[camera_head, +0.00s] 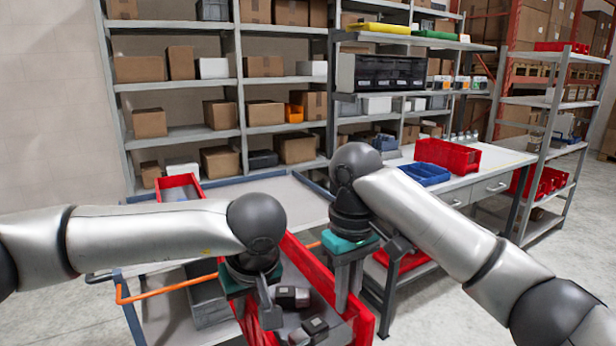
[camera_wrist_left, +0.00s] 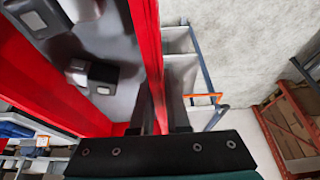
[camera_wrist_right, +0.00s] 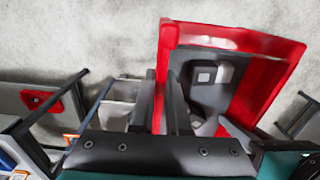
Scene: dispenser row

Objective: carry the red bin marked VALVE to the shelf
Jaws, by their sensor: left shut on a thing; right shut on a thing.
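A red bin (camera_head: 320,277) with several black-and-grey parts inside hangs between my two grippers at the bottom centre of the head view. My left gripper (camera_head: 268,312) is shut on its left wall; the left wrist view shows this red wall (camera_wrist_left: 152,60) between the fingers. My right gripper (camera_head: 348,290) is shut on the opposite wall; the right wrist view shows the bin (camera_wrist_right: 255,42) beside the fingers. No VALVE mark is readable. A grey shelf rack (camera_head: 238,60) with cardboard boxes stands at the back; another rack (camera_head: 548,105) stands at the right.
A grey cart (camera_head: 160,318) with an orange handle (camera_head: 165,290) is at the lower left, near the bin. A workbench (camera_head: 490,160) at the right carries another red bin (camera_head: 447,154) and a blue tray (camera_head: 425,174). Open floor (camera_head: 450,325) shows at the lower right.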

